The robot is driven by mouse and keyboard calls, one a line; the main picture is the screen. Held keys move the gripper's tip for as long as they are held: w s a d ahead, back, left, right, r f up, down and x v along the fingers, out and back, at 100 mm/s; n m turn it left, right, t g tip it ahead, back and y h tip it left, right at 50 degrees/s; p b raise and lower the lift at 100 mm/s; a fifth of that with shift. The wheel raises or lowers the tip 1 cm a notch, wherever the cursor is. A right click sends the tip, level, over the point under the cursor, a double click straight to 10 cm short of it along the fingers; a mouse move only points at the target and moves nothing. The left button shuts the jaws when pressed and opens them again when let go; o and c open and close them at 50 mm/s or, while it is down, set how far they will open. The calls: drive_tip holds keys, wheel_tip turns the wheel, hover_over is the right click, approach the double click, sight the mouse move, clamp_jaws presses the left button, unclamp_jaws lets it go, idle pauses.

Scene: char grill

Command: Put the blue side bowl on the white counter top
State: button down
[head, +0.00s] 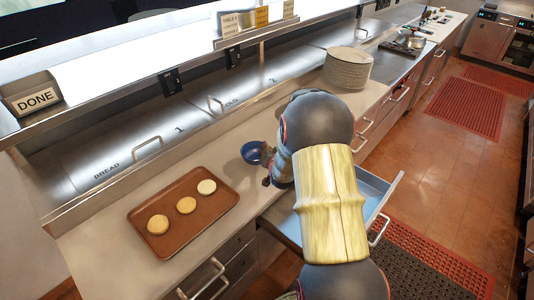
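A small dark blue bowl (252,153) shows just left of my arm, over the pale counter top (95,240). My gripper (268,161) is at the bowl's right side, touching or very near its rim. My arm hides most of the gripper, so I cannot see whether the fingers are closed on the bowl. I cannot tell whether the bowl rests on the counter or is a little above it.
A brown tray (198,219) with three round buns lies left on the counter. A plate stack (348,68) stands at the back right. A drawer (375,198) is open below my arm. Steel lids (150,150) line the counter's back.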

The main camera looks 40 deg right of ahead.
drive_tip(key=shift+f, duration=0.65)
drive_tip(key=c, duration=2)
unclamp_jaws()
drive_tip(key=shift+o, duration=0.8)
drive_tip(key=shift+r, duration=0.1)
